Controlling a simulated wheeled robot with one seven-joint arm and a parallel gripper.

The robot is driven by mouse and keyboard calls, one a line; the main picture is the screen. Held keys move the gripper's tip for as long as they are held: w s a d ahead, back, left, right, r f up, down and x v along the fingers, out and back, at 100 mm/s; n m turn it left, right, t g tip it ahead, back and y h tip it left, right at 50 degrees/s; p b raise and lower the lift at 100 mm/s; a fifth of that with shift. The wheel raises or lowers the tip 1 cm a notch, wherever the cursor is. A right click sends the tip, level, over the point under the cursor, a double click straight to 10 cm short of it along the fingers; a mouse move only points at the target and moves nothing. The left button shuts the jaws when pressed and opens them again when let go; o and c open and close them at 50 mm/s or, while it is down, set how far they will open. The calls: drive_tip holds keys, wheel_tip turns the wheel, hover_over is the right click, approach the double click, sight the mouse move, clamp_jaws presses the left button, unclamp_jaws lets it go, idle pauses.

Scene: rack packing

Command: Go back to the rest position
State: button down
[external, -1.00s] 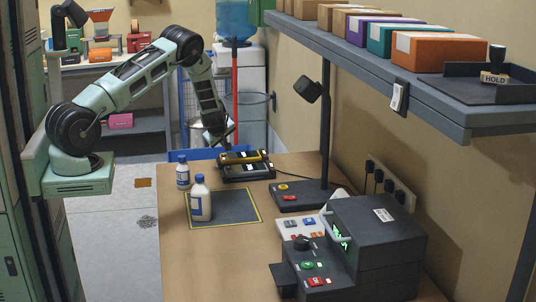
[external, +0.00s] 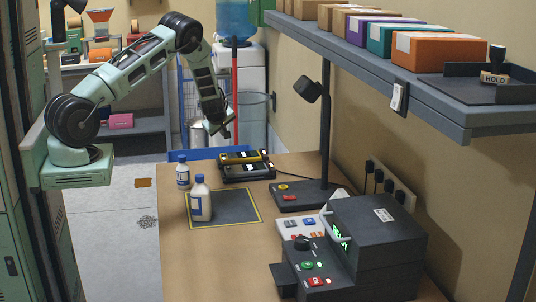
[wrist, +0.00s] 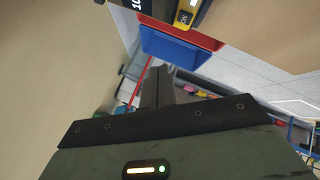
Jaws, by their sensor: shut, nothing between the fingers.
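My gripper (external: 222,130) is above the far end of the table, just over and left of the black and yellow device (external: 246,164). It is shut and holds nothing. In the wrist view my gripper's closed fingers (wrist: 160,72) point at a blue bin (wrist: 180,48) and the floor. Part of the black and yellow device (wrist: 185,17) shows at the top edge of that view. The fingers are apart from everything.
A large white bottle (external: 200,202) stands on the dark mat (external: 240,208), and a smaller bottle (external: 183,173) stands behind it. A black lamp (external: 325,120) rises at the right. The shelf (external: 440,118) with boxes overhangs on the right.

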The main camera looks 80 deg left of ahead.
drive_tip(key=s+d+r+m+h+b, duration=0.2)
drive_tip(key=s+d+r+m, duration=0.25)
drive_tip(key=d, duration=0.35)
drive_tip(key=s+d+r+m+h+b, duration=0.2)
drive_tip(key=s+d+r+m+h, duration=0.15)
drive_tip(key=d+r, duration=0.35)
drive_tip(key=s+d+m+g+h+b, duration=0.2)
drive_tip(key=s+d+m, duration=0.5)
drive_tip(key=s+d, duration=1.1)
drive_tip(key=shift+s+d+r+g, duration=0.15)
drive_tip(key=shift+s+r+g, duration=0.2)
drive_tip(key=shift+s+g, duration=0.25)
drive_tip(key=shift+h, duration=0.25)
